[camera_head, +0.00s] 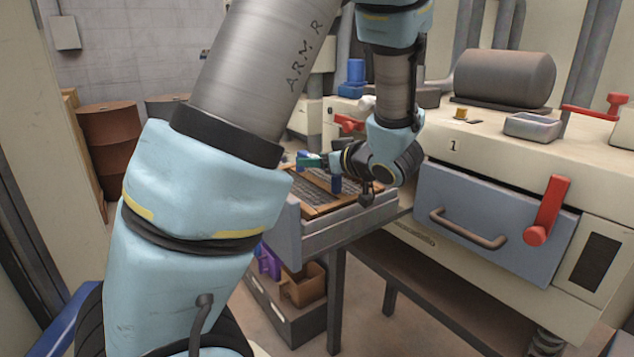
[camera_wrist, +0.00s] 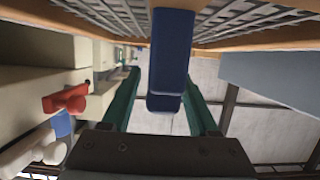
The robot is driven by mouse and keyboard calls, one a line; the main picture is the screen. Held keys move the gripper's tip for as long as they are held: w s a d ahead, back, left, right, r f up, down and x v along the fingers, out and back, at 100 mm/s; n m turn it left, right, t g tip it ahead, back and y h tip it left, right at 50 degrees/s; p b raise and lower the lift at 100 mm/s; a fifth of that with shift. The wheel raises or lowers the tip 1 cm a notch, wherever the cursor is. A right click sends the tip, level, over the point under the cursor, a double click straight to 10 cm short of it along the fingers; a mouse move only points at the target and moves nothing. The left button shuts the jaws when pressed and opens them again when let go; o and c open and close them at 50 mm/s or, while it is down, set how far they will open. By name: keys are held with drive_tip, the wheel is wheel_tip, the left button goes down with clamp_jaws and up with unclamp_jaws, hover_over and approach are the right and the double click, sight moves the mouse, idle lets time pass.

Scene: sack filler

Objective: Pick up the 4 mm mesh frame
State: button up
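A wooden-edged mesh frame (camera_head: 347,204) lies in an open grey drawer, partly hidden by my arm; no mesh size is readable. The wrist view shows its wire mesh and wooden edge (camera_wrist: 285,37) close up along the top. A blue grip block (camera_wrist: 168,62) hangs over this edge in the wrist view. My gripper (camera_head: 313,161) is just over the frame in the head view. In the wrist view its two teal fingers (camera_wrist: 163,84) are apart, one on each side of the blue block, with a gap visible at the left finger. Contact with the block is not visible.
The open drawer front (camera_head: 281,234) stands at the left of the tray. A closed grey drawer (camera_head: 490,218) with a handle and a red lever (camera_head: 546,210) is at the right. Barrels (camera_head: 108,135) stand behind at left.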

clamp_jaws()
idle(1.2)
